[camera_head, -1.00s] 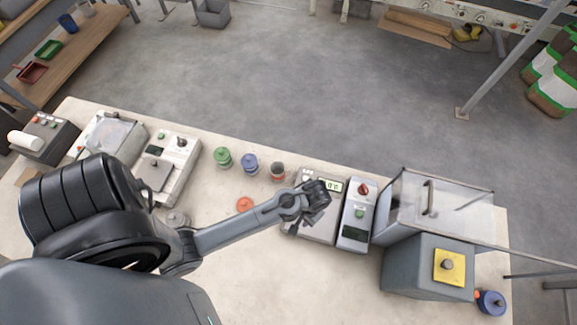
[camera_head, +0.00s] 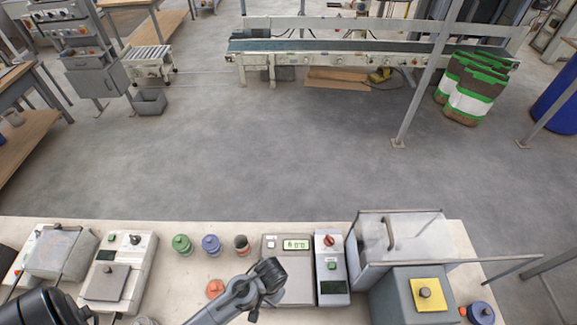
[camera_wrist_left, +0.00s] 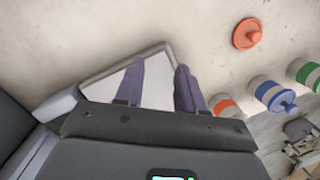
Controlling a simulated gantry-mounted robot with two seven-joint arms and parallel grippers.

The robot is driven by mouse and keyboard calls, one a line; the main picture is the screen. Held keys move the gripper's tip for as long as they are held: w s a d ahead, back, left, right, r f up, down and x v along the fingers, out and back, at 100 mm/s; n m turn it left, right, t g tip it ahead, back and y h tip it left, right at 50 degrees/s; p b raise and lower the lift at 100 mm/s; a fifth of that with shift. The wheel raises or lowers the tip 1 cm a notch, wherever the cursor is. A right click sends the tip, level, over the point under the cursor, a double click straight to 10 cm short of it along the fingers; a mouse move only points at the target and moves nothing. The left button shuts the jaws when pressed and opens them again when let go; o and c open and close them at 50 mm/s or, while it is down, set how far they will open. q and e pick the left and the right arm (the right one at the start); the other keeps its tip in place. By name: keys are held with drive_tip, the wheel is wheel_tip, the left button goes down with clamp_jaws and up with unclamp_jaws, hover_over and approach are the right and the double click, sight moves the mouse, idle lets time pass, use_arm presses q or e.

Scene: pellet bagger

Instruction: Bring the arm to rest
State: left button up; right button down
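My left arm comes in from the bottom left in the head view. Its gripper (camera_head: 262,280) hangs over the front left part of the scale (camera_head: 290,285), whose display is lit. In the left wrist view the two purple fingers (camera_wrist_left: 161,70) stand apart with nothing held between them. The scale's pale plate (camera_wrist_left: 157,88) shows behind and between them; whether they touch it I cannot tell. My right gripper is in neither view.
An orange lid (camera_head: 215,288) lies left of the gripper. Behind stand a green-lidded jar (camera_head: 182,244), a blue-lidded jar (camera_head: 211,244) and an open jar (camera_head: 241,244). A red-knobbed device (camera_head: 330,277) and a clear-covered box (camera_head: 415,236) stand right.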

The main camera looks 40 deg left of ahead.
use_arm(q)
drive_tip(key=s+r+p, duration=0.1)
drive_tip(key=s+p, duration=0.1)
drive_tip(key=s, duration=0.3)
drive_tip(key=w+r+m+t, duration=0.1)
drive_tip(key=r+t, duration=0.1)
drive_tip(key=r, duration=0.7)
drive_tip(key=w+r+m+t+p, duration=0.1)
drive_tip(key=w+r+m+t, duration=0.1)
drive_tip(key=r, duration=0.7)
drive_tip(key=shift+w+t+h, duration=0.25)
drive_tip(key=shift+t+h, duration=0.15)
drive_tip(key=shift+t, duration=0.3)
drive_tip(key=shift+d, duration=0.1)
